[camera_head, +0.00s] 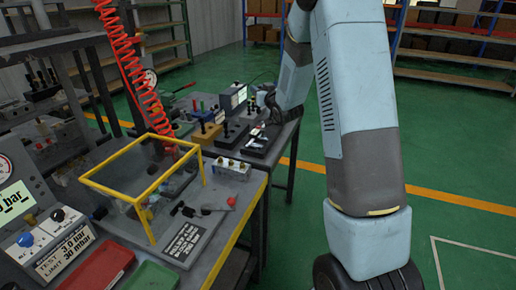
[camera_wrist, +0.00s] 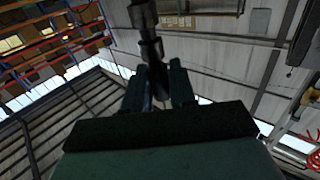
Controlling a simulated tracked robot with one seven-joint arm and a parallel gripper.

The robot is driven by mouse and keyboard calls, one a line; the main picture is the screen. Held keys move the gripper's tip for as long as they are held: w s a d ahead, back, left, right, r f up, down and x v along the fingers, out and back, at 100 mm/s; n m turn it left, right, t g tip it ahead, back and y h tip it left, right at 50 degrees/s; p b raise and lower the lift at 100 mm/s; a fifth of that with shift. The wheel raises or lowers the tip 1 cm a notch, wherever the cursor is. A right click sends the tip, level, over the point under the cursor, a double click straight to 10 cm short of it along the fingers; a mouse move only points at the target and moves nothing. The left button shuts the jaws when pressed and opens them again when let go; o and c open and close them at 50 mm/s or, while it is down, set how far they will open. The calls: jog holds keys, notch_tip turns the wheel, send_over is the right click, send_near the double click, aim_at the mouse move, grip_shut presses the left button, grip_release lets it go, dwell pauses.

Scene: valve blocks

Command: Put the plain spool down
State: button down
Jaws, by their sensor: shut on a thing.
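My gripper (camera_wrist: 158,82) is in the wrist view, its two dark fingers shut on a dark, stepped, rod-like spool (camera_wrist: 149,30). The spool sticks out beyond the fingertips toward the top edge of the picture, where it is cut off. Its lower part is hidden between the fingers. In the head view my gripper (camera_head: 270,108) is small and dark, low over the far part of the bench. The spool cannot be made out there, and I cannot tell whether it touches anything.
Near the gripper, the bench holds a dark block (camera_head: 257,142), a wooden block (camera_head: 207,132) and a small display (camera_head: 234,98). Closer stand a grey box with knobs (camera_head: 231,168) and a yellow-framed clear guard (camera_head: 125,193). A red tray (camera_head: 98,270) and green tray (camera_head: 150,277) lie in front.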

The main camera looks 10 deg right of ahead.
notch_tip(320, 180, down, 18)
jog(key=shift+r, duration=0.2)
jog(key=c, duration=0.9)
grip_release()
